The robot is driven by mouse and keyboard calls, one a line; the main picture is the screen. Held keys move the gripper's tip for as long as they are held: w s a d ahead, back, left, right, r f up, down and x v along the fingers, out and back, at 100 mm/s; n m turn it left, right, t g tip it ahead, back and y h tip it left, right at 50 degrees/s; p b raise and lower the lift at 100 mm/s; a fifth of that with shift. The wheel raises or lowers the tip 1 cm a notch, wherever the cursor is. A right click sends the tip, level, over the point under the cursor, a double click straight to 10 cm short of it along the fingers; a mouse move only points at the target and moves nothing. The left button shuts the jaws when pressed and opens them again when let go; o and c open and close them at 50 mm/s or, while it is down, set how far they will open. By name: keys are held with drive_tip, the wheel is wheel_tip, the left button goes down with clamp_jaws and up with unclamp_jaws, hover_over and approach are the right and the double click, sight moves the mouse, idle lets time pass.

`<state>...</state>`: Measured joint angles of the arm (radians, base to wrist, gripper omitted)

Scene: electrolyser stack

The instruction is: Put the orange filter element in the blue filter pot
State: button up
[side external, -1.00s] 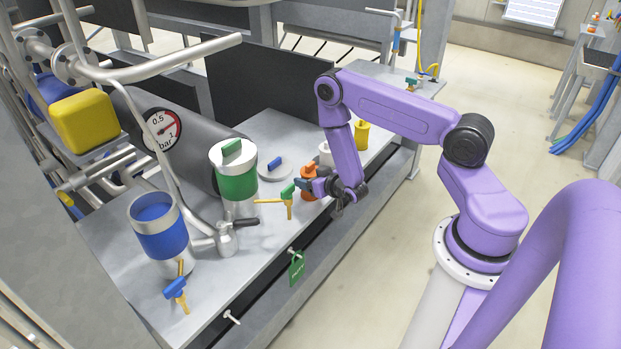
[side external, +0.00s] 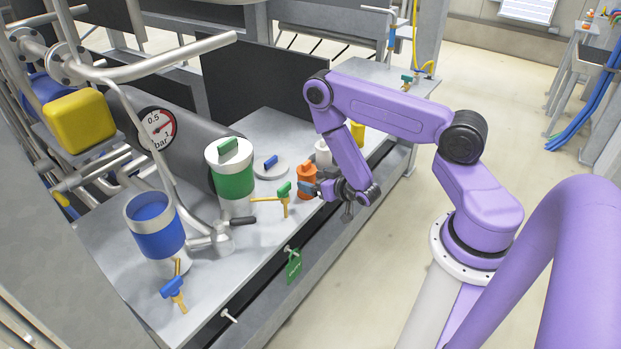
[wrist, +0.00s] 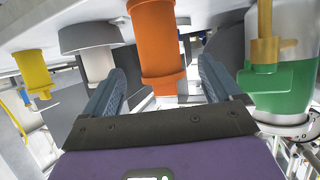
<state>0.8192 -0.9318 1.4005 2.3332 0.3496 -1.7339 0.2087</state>
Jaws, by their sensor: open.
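The orange filter element (side external: 306,178) stands upright on the bench in the side view. My gripper (side external: 311,190) is open beside its near side, low over the bench edge. In the wrist view the orange element (wrist: 156,45) appears between the two spread fingers of my gripper (wrist: 160,75), with gaps on both sides; how deep it sits between them I cannot tell. The blue filter pot (side external: 160,240) stands at the left front of the bench, its top open and its inside blue.
A green pot (side external: 234,182) with a lid stands between the blue pot and the orange element. A green-handled valve (side external: 284,192) is close left of my gripper. White (side external: 323,152) and yellow (side external: 357,132) elements stand behind. A pipe (side external: 165,60) passes above the bench.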

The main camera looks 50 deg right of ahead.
drive_tip(key=shift+v, duration=0.85)
drive_tip(key=shift+c, duration=0.6)
drive_tip(key=shift+s+r, duration=0.1)
drive_tip(key=shift+s, duration=0.1)
drive_tip(key=c, duration=0.8)
drive_tip(key=shift+o, duration=0.2)
